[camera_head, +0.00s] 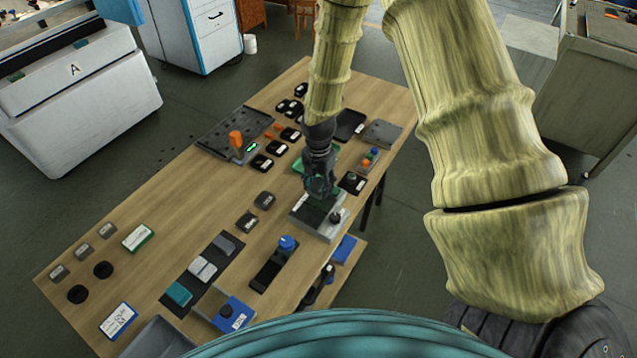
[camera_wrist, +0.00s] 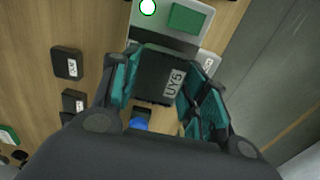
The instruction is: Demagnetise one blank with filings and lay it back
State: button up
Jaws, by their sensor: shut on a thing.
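My gripper (camera_head: 319,190) is above a grey device with a dark top (camera_head: 314,212), right of the table's middle. In the wrist view my gripper (camera_wrist: 170,85) has its teal-padded fingers on both sides of a dark blank (camera_wrist: 158,78) with a white "UYS" label. It is shut on this blank. The blank cannot be made out clearly in the head view, and I cannot tell whether it touches the device. Other dark blanks with white labels lie farther back, such as one (camera_head: 262,162) and another (camera_head: 290,134). No filings can be made out.
A blue-knobbed device (camera_head: 287,243) stands nearer. Grey blocks (camera_head: 83,230), black discs (camera_head: 78,293) and cards (camera_head: 118,320) lie at the left. Bare wood (camera_head: 165,225) shows between.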

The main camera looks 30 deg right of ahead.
aim_at(314, 196)
jog(key=shift+f+b, duration=1.25)
jog(key=shift+f, duration=0.7)
jog(key=shift+f, duration=0.35)
jog(key=shift+a, duration=0.15)
jog(key=shift+s+a, duration=0.65)
jog(key=shift+a, duration=0.35)
jog(key=shift+s+a, duration=0.1)
jog(key=shift+a, duration=0.05)
jog(key=shift+s+a, duration=0.3)
jog(key=shift+a, duration=0.2)
jog(key=shift+s+a, duration=0.3)
jog(key=shift+a, duration=0.2)
jog(key=shift+s+a, duration=0.1)
jog(key=shift+a, duration=0.05)
jog(key=shift+s+a+p, duration=0.2)
jog(key=shift+s+a, duration=0.1)
jog(key=shift+a, duration=0.25)
jog(key=shift+s+a+p, duration=0.15)
jog(key=shift+s+a, duration=0.15)
jog(key=shift+a, duration=0.2)
